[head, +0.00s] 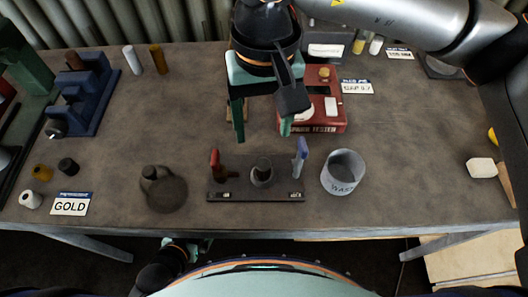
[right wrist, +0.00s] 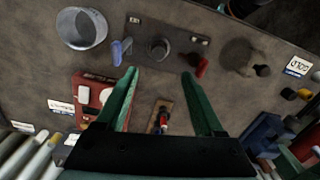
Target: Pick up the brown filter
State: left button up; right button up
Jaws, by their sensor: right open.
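Two brown cylinders could be the brown filter: a tall brown cylinder (head: 158,59) at the back left beside a white one, and a short yellow-brown one (head: 41,173) near the GOLD card. I cannot tell which is meant. The short one also shows in the right wrist view (right wrist: 289,94). My right gripper (head: 262,128) is open above the table's middle, fingers pointing down, apart from both cylinders. In the right wrist view nothing is held between its fingertips (right wrist: 158,73). My left gripper (head: 181,249) is low beyond the table's front edge, only partly visible.
A dark rack (head: 283,194) with red and blue upright pieces stands at the front middle. The WASTE cup (head: 340,184) is to its right, a dark round object (head: 168,192) to its left. The red tester (head: 325,128) is beside my right gripper. A blue device (head: 87,97) stands left.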

aim_at(263, 163)
jog(key=f, duration=0.6)
jog(key=shift+w+d+f+p, duration=0.2)
jog(key=shift+f+p, duration=0.1)
jog(key=shift+p, duration=0.1)
jog(key=f, duration=0.1)
jog(key=f+p, duration=0.1)
jog(key=f, duration=0.2)
jog(key=shift+s+a+f, duration=0.2)
jog(key=shift+s+f, duration=0.1)
jog(key=shift+f, duration=0.55)
grip_shut()
